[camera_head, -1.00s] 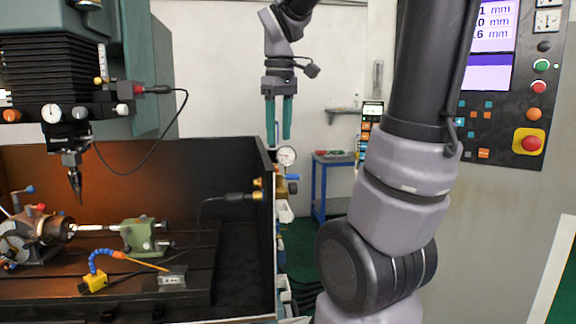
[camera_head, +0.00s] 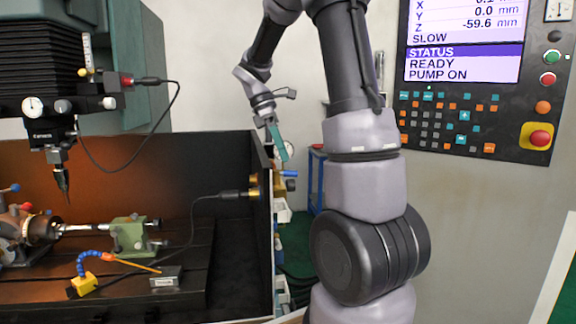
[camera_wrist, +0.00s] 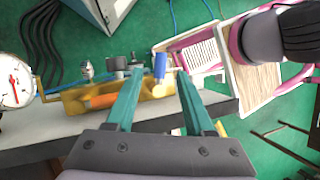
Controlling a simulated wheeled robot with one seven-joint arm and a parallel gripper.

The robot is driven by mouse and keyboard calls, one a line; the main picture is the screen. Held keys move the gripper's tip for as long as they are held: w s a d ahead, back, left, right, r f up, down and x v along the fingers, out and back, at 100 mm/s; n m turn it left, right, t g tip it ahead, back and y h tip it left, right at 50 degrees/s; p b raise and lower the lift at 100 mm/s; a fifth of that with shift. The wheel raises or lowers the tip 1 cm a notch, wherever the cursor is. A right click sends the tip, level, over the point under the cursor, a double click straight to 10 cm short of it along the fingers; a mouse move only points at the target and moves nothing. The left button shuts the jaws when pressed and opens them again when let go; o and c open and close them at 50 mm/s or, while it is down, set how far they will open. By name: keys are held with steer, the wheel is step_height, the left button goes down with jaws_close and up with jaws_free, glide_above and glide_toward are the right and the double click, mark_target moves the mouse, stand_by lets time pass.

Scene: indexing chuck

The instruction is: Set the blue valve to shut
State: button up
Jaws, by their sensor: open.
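The blue valve (camera_wrist: 160,66) shows in the wrist view as a blue handle on a brass-yellow manifold (camera_wrist: 75,100). It appears between my two teal fingertips, just beyond them; I cannot tell the exact gap in depth, and I see no grip on it. In the head view the blue handle (camera_head: 290,173) sticks out to the right from the brass fittings at the machine enclosure's right edge. My gripper (camera_head: 281,151) is above it there, tilted, fingers pointing down and right. In the wrist view my gripper (camera_wrist: 160,72) is open and empty.
A dial gauge (camera_wrist: 14,82) with a red needle is left of the manifold. Grey fittings (camera_wrist: 117,64) stand beside the valve. A pink-framed rack (camera_wrist: 200,52) lies beyond. The control panel (camera_head: 465,120) with a red stop button (camera_head: 538,138) is at right.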

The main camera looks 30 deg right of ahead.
steer(key=shift+x, duration=1.9)
jaws_close()
